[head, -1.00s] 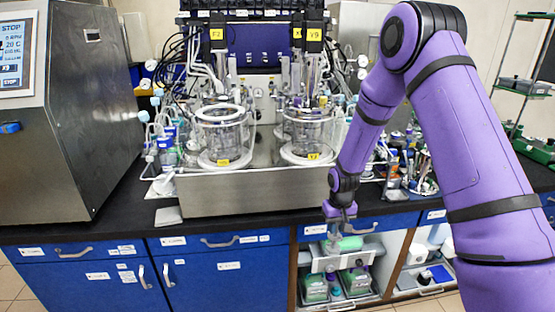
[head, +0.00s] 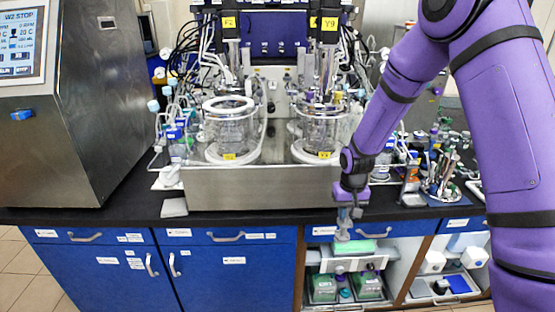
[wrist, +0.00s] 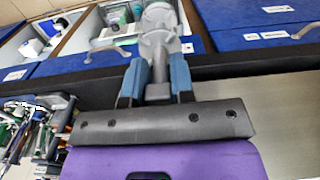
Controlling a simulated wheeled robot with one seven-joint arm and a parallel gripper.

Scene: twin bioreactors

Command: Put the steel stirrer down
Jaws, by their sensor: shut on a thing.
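The steel stirrer (wrist: 158,42) is grey, with a shaft and a wider bladed end. In the wrist view it sits between the two blue fingers of my gripper (wrist: 159,82), which is shut on it. The stirrer points away from the gripper. In the head view my gripper (head: 347,210) hangs at the counter's front edge, right of the bioreactor base. The stirrer (head: 354,245) hangs below it, in front of the drawer and open shelf. Its upper shaft is partly hidden by the fingers.
Two glass bioreactor vessels (head: 230,130) (head: 320,132) stand on a steel base (head: 255,188). The black counter (head: 110,215) has a bare strip at the front left. Bottles and tools (head: 440,170) crowd the counter's right. Below are blue cabinets (head: 230,275) and open shelves with boxes (head: 325,287).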

